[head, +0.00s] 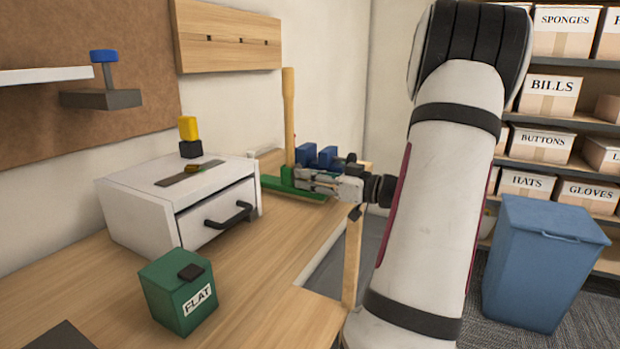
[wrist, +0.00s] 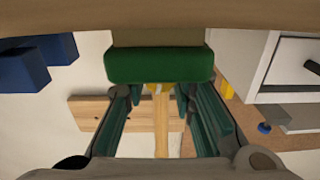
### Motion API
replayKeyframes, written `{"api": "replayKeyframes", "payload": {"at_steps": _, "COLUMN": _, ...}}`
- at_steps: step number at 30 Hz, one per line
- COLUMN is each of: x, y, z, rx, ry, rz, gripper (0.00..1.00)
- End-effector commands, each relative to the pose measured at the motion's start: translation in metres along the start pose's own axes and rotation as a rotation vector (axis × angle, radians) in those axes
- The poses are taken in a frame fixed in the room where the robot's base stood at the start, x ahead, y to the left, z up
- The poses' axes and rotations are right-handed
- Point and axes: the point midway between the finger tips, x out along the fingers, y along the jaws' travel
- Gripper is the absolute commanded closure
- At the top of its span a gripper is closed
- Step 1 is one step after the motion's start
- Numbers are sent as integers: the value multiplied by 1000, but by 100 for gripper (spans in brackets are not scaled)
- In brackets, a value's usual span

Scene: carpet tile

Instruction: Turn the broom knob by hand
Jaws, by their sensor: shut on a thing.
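The broom has an upright pale wooden handle (head: 289,110) and a long green head (head: 295,190) resting on the wooden bench. My gripper (head: 300,178) reaches in from the right, low on the broom near the green socket, and is shut on it. In the wrist view the green head (wrist: 160,65) crosses above my fingers (wrist: 160,95), and the wooden handle (wrist: 161,125) runs between them. The exact contact is partly hidden by the fingers. I cannot make out a separate knob on the broom.
Blue blocks (head: 318,155) stand just behind my gripper. A white drawer box (head: 140,215) and a green FLAT box (head: 165,300) stand left on the bench. A blue bin (head: 540,265) and shelves of labelled boxes (head: 549,95) are at right.

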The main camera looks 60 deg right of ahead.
Motion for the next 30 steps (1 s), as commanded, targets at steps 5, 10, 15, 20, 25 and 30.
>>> {"api": "replayKeyframes", "payload": {"at_steps": 5, "x": 0, "y": -1, "z": 1, "rx": 72, "ry": -2, "rz": -1, "gripper": 100}}
{"api": "replayKeyframes", "payload": {"at_steps": 10, "x": 0, "y": -1, "z": 1, "rx": 186, "ry": -1, "rz": -2, "gripper": 100}}
{"api": "replayKeyframes", "payload": {"at_steps": 15, "x": 0, "y": -1, "z": 1, "rx": 310, "ry": -2, "rz": -1, "gripper": 100}}
{"api": "replayKeyframes", "payload": {"at_steps": 20, "x": 0, "y": -1, "z": 1, "rx": 410, "ry": -1, "rz": -1, "gripper": 100}}
{"api": "replayKeyframes", "payload": {"at_steps": 25, "x": 0, "y": -1, "z": 1, "rx": 488, "ry": -1, "rz": -1, "gripper": 100}}
{"api": "replayKeyframes", "payload": {"at_steps": 30, "x": -1, "y": -1, "z": 1, "rx": 528, "ry": -1, "rz": 0, "gripper": 100}}
